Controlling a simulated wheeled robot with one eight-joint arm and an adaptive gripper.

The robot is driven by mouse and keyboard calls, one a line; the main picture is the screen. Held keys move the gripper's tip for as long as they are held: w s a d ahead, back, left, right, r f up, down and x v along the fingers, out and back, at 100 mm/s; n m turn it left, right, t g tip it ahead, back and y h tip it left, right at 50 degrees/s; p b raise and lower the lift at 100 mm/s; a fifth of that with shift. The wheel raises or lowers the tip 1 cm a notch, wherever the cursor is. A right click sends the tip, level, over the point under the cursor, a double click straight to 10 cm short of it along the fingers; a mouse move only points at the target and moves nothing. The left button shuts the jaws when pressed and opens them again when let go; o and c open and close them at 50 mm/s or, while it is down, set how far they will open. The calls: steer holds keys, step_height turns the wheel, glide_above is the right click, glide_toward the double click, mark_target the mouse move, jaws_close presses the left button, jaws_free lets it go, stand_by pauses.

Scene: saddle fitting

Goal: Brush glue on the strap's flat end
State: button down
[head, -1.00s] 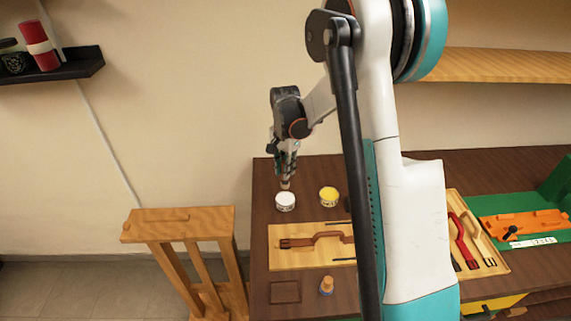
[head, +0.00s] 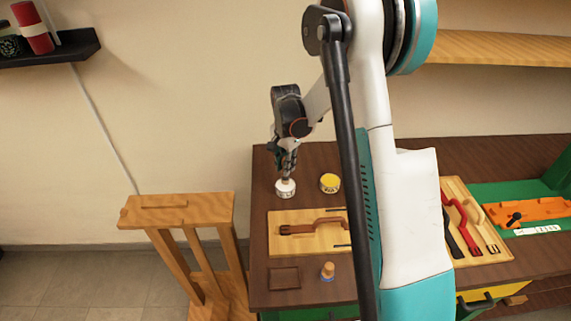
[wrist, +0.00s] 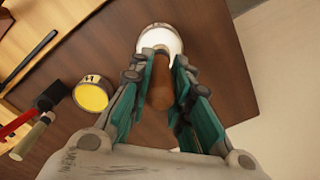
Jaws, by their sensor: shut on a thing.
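My gripper (head: 288,168) is shut on a brush with a brown wooden handle (wrist: 160,92), held roughly upright, tip down. The brush reaches into the mouth of a small white pot (head: 286,192), also in the wrist view (wrist: 171,40); its bristles are hidden there. The brown strap (head: 326,223) lies on a light wooden board (head: 284,248) in front of the pot. Its left end is wider and darker. My arm hides the strap's right part.
A yellow-filled tin (head: 330,183) stands right of the white pot. A small orange-topped bottle (head: 328,271) and a dark square tray (head: 284,278) are at the table's front. A wooden stand (head: 180,208) is left of the table.

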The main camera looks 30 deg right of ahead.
steer(key=shift+f+b, duration=0.55)
steer(key=shift+b, duration=0.05)
stand_by(2.1)
steer(key=shift+r, duration=0.15)
steer(key=shift+r+p, duration=1.85)
steer(key=shift+r, duration=1.55)
